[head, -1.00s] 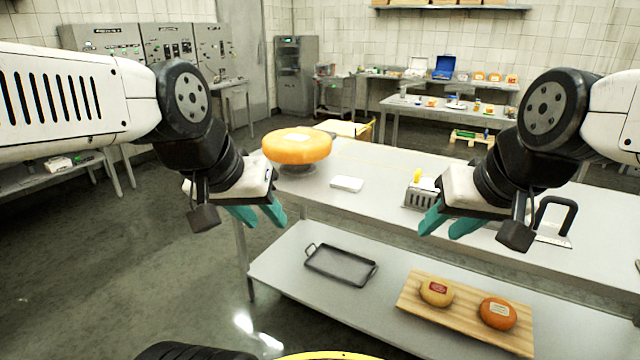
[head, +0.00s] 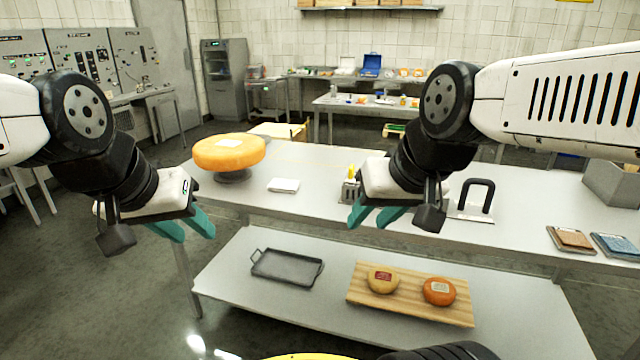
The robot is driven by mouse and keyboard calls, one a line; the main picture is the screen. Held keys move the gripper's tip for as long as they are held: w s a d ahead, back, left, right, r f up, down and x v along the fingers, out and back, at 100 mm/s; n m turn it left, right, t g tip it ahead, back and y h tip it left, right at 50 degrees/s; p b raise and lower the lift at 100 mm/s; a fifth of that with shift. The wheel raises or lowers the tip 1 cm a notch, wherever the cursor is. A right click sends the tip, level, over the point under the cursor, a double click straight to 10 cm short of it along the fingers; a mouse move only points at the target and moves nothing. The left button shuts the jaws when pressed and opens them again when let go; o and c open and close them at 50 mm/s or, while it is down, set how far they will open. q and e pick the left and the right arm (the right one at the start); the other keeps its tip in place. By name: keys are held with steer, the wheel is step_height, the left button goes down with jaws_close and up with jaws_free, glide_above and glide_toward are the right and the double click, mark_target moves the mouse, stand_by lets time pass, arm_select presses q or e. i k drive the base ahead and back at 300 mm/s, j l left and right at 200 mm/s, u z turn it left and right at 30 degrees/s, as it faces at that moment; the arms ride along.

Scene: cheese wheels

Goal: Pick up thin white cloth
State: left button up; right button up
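The thin white cloth (head: 284,185) lies folded and flat on the steel table (head: 322,170), just right of the big cheese wheel. My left gripper (head: 188,229) hangs in front of the table's left end, left of and nearer than the cloth. Its teal fingers are apart and nothing is between them. My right gripper (head: 373,218) is over the table's front edge, right of the cloth. Its teal fingers are apart and empty. Neither gripper touches the cloth.
A big orange cheese wheel (head: 229,152) stands on a dark stand. A metal holder (head: 350,191) is partly hidden behind my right gripper. A black-handled tool (head: 476,198) lies further right. The lower shelf holds a tray (head: 287,267) and a wooden board (head: 410,308) with two small cheeses.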

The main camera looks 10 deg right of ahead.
mark_target(287, 186)
steer(key=i+l+u, duration=0.45)
steer(key=i, duration=0.2)
steer(key=i+l+u, duration=0.45)
steer(key=i+l, duration=0.15)
